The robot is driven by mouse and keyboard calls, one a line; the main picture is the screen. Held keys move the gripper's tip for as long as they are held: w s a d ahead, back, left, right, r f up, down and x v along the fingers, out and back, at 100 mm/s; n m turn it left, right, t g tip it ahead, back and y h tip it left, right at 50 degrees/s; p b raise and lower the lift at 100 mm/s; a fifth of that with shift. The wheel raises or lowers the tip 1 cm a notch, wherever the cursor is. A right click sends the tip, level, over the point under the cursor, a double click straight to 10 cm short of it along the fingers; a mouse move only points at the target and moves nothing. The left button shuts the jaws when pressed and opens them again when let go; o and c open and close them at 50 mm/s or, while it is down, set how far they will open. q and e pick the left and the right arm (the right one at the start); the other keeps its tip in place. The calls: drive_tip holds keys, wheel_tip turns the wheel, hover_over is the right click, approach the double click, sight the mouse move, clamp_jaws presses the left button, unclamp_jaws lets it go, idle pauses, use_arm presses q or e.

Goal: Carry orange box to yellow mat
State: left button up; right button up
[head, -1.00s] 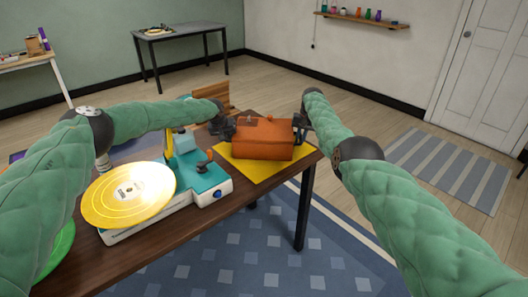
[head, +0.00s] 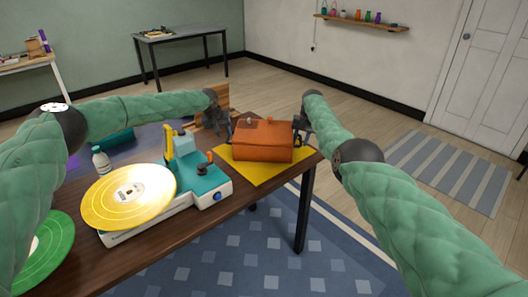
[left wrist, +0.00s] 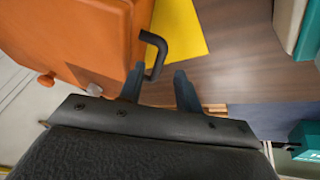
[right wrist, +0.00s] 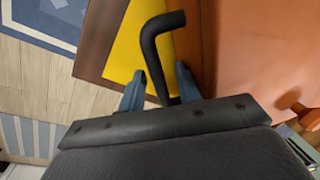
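The orange box (head: 263,143) rests upright on the yellow mat (head: 262,174) at the table's right end. It has a black bar handle on each side; one shows in the left wrist view (left wrist: 158,52), the other in the right wrist view (right wrist: 156,62). My left gripper (head: 226,132) is open and empty, just left of the box, with its handle close by the fingertips. My right gripper (head: 301,135) is open at the box's right side, its fingers on either side of the handle without visibly closing on it.
A record player with a yellow disc (head: 130,195) stands left of the mat on the wooden table (head: 160,252). A green disc (head: 48,245) and a white bottle (head: 101,161) are further left. A wooden slatted thing (head: 222,99) stands behind my left gripper.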

drive_tip(key=shift+r, duration=0.2)
use_arm(q)
drive_tip(key=shift+v, duration=0.9)
use_arm(e)
wheel_tip(320, 180, up, 11)
drive_tip(key=d, duration=0.2)
drive_tip(key=shift+r, duration=0.15)
drive_tip(key=shift+s, duration=0.1)
